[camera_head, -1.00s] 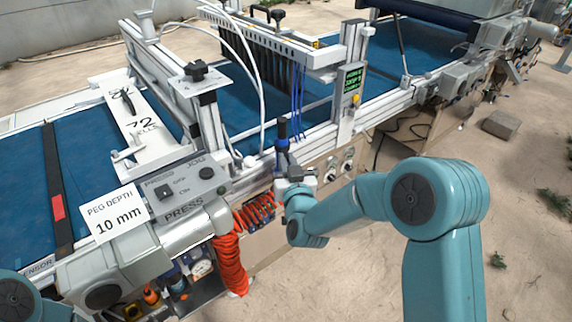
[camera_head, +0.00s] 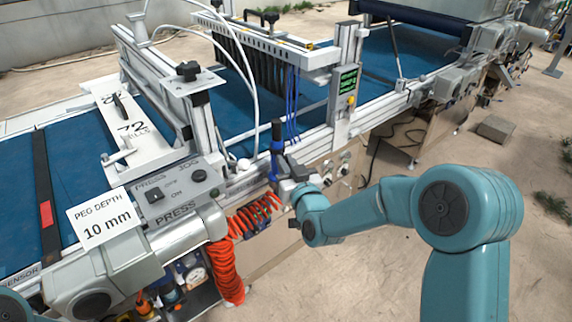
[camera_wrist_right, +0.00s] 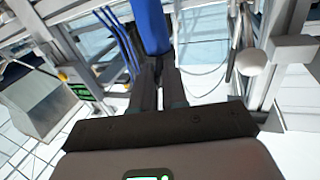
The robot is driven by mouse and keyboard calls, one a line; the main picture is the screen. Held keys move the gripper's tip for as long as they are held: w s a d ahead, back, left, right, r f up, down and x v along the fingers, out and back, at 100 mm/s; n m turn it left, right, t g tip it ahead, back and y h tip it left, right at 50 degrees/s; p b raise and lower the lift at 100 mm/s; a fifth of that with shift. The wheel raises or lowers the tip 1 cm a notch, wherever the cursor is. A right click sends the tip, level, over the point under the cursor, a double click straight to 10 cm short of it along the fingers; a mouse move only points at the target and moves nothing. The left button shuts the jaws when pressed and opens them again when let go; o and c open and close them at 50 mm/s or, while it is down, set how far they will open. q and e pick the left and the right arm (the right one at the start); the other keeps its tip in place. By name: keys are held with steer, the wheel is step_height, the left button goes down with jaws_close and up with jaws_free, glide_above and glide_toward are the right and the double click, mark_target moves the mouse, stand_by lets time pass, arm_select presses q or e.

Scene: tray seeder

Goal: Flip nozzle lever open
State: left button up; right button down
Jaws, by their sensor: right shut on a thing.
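My right gripper (camera_head: 285,176) is beside the near rail of the seeder line. It is shut on a blue upright piece with a black top (camera_head: 276,148). In the wrist view the blue piece (camera_wrist_right: 150,27) rises between the dark fingers (camera_wrist_right: 158,85). I cannot tell whether this piece is the nozzle lever or a hand tool. A white bar (camera_head: 262,38) with dark hanging strips spans the blue belt and carries a black handle (camera_head: 271,16). I cannot make out a labelled nozzle lever. My left gripper is out of view; only a bit of its arm shows at bottom left.
A red coiled hose (camera_head: 226,272) hangs near the right gripper. The press control box (camera_head: 172,190) and a "PEG DEPTH 10 mm" sign (camera_head: 104,219) stand at the left. A post with a green display (camera_head: 347,82) rises behind the gripper. Sandy ground lies open at the right.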

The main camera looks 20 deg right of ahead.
steer(key=shift+r, duration=0.1)
stand_by(0.7)
steer(key=c, duration=1.1)
jaws_free()
steer(key=shift+c, duration=0.2)
steer(key=s+b, duration=1.2)
steer(key=s, duration=0.4)
steer(key=shift+s+d, duration=0.15)
steer(key=shift+s, duration=0.05)
